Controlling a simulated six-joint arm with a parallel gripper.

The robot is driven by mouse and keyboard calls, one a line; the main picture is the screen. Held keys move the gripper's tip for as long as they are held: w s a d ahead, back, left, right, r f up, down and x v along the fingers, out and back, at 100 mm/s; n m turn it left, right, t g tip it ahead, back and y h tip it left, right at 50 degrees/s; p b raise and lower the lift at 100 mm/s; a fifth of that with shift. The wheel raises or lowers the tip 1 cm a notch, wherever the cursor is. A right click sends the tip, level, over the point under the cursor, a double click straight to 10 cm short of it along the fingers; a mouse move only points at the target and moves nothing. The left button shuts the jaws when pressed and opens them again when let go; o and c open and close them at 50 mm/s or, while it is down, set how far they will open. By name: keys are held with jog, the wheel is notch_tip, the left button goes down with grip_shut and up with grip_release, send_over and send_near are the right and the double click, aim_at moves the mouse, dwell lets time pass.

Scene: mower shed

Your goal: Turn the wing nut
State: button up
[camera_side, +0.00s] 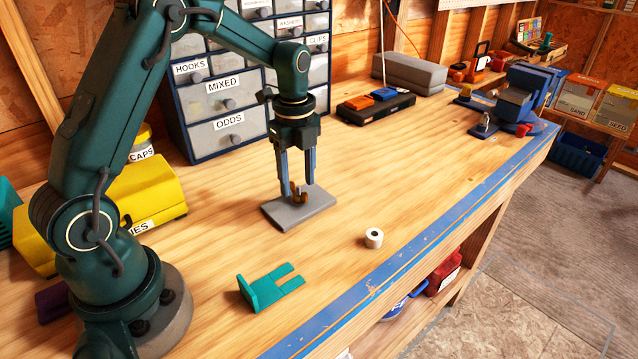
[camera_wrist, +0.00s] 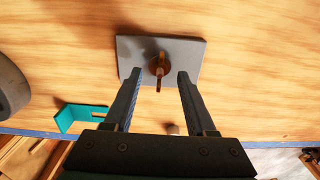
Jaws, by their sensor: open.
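A brown wing nut (camera_wrist: 159,67) sits near the middle of a grey plate (camera_wrist: 190,48) on the workbench. In the side view the wing nut (camera_side: 300,194) shows between and just below the fingertips, over the grey plate (camera_side: 318,207). My gripper (camera_side: 298,186) points down with its fingers apart. In the wrist view my gripper (camera_wrist: 160,74) has one finger on each side of the wing nut, with a gap on both sides. Its wings run roughly up and down in that view, along the fingers' direction.
A white roll (camera_side: 374,238) and a teal bracket (camera_side: 268,288) lie on the bench in front of the plate. A drawer cabinet (camera_side: 232,108) stands behind.

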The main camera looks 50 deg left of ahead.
jog(key=shift+f, duration=1)
grip_shut()
jog(key=shift+n, duration=0.4)
